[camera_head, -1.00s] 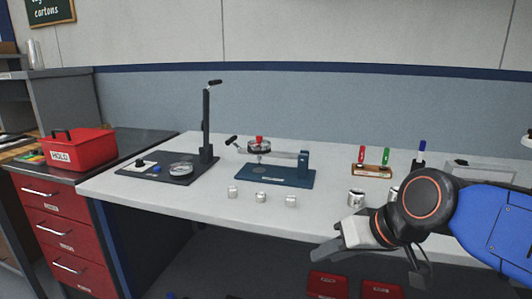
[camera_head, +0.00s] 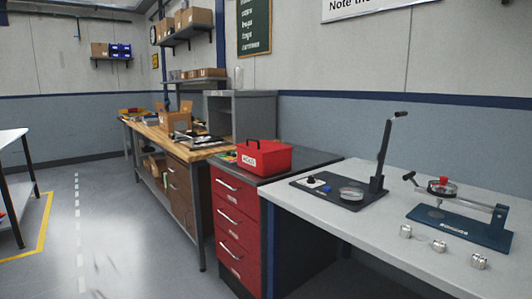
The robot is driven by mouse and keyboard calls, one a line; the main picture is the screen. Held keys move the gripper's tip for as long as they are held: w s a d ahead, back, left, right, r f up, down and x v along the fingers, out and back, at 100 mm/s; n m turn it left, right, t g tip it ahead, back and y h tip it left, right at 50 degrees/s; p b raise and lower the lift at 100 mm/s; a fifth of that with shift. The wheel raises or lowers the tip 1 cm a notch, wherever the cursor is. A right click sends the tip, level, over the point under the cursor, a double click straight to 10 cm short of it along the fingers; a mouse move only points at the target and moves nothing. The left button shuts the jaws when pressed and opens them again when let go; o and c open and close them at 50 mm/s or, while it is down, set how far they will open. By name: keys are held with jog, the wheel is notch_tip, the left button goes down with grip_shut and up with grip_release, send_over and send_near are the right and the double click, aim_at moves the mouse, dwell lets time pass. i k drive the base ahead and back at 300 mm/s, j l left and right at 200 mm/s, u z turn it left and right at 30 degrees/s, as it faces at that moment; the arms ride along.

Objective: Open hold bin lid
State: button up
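The hold bin (camera_head: 264,159) is a red box with a white label reading HOLD on its front. It stands on the dark top of a red drawer cabinet, near the middle of the head view. Its red lid (camera_head: 262,147) looks shut, with a dark handle on top. My gripper is outside the head view now, so its state is not shown.
The red drawer cabinet (camera_head: 237,222) adjoins a pale workbench (camera_head: 345,219) on the right, which bears a black stand, a blue fixture (camera_head: 460,228) and small metal parts. A wooden bench stands further left. The floor (camera_head: 130,245) at the left front is clear.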

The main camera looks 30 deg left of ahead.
aim_at(263, 147)
jog(key=u, duration=1.2)
